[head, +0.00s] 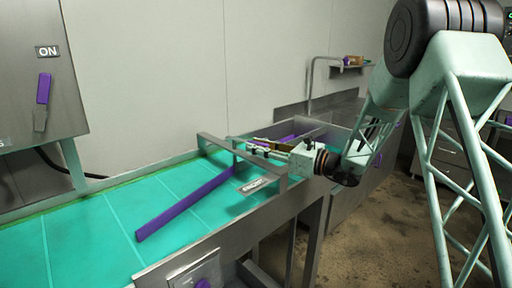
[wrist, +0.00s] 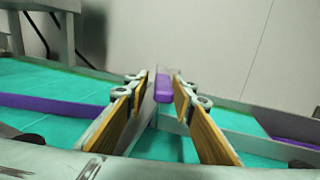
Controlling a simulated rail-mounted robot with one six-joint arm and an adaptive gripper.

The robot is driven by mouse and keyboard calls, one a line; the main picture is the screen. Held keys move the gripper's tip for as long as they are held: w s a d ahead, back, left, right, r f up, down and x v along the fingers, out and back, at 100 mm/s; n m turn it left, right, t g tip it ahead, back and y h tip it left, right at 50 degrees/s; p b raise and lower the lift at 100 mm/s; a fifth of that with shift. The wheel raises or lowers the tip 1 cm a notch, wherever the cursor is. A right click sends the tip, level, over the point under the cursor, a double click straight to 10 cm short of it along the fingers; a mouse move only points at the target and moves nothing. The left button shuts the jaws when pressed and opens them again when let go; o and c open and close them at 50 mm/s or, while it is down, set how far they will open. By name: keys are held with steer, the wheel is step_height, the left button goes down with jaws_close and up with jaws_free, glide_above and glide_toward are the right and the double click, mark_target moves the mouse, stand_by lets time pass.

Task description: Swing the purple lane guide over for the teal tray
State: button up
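A long purple lane guide (head: 185,205) lies diagonally across the teal conveyor surface in the head view. Its far end reaches toward the metal frame under my gripper. My gripper (head: 243,147) is above that frame, pointing left. In the wrist view my gripper (wrist: 160,80) has its two tan-padded fingers apart. A purple bar (wrist: 163,90) shows between the fingertips, with a gap visible at its left; I cannot tell whether either finger touches it. A long purple strip (wrist: 55,105) also crosses the teal surface at left. I cannot make out a separate teal tray.
A metal crossbar frame (head: 240,163) with a small label plate (head: 257,185) spans the conveyor (head: 90,230). More purple strips (head: 297,138) lie beyond it. A control cabinet (head: 40,75) with a purple-handled switch stands at left. The belt left of the guide is clear.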

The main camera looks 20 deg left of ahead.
steer(key=shift+o, duration=0.4)
steer(key=shift+w+d, duration=0.1)
steer(key=shift+d, duration=0.65)
steer(key=v, duration=1)
steer(key=shift+s+d, duration=0.25)
steer(key=shift+c, duration=0.2)
